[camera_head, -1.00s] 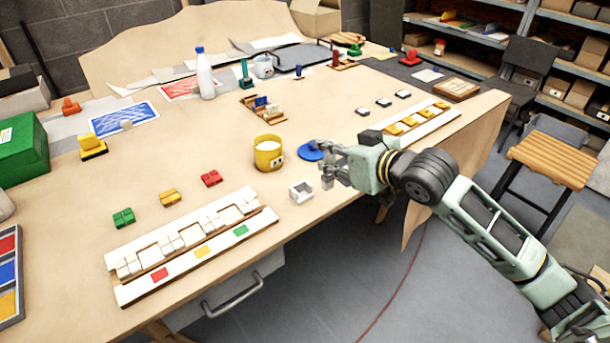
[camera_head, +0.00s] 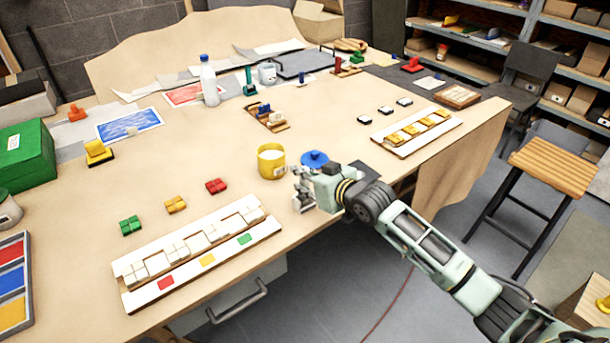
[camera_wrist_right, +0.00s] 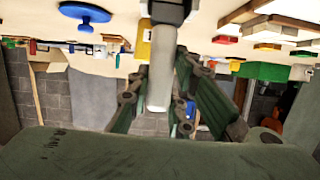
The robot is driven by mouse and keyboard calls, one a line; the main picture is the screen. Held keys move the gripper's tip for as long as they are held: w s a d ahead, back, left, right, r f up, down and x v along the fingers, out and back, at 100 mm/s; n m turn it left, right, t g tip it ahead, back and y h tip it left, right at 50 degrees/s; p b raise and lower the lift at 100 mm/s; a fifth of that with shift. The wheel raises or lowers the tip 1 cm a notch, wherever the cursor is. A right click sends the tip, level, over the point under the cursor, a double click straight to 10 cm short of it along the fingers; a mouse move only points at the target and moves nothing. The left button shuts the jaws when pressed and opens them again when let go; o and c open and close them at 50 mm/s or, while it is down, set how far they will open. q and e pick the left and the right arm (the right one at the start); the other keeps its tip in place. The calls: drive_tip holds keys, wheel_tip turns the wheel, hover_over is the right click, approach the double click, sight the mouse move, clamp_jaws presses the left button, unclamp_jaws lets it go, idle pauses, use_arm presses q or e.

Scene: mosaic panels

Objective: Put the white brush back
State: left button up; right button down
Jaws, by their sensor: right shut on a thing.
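My right gripper (camera_head: 299,186) is at the front edge of the table, just right of and nearer than the yellow mug (camera_head: 271,161). It is shut on a pale, upright cylinder, seemingly the handle of the white brush (camera_wrist_right: 160,80), which shows between the fingers in the right wrist view. The upper end of the cylinder in that view meets a dark and white block. In the head view the gripper mostly hides the held thing. I cannot tell whether it touches the table. My left gripper is not in view.
A blue disc (camera_head: 314,158) lies right behind the gripper. A long tray with white tiles (camera_head: 262,230) is at the front left, with coloured blocks behind it. A wooden rack (camera_head: 281,127) and a bottle (camera_head: 209,88) stand farther back. The table centre is mostly clear.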

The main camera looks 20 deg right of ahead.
drive_tip(key=shift+f, duration=0.15)
drive_tip(key=c, duration=1.6)
unclamp_jaws()
drive_tip(key=b+v, duration=0.1)
drive_tip(key=v, duration=1.1)
drive_tip(key=shift+r+b, duration=0.25)
drive_tip(key=shift+b, duration=0.1)
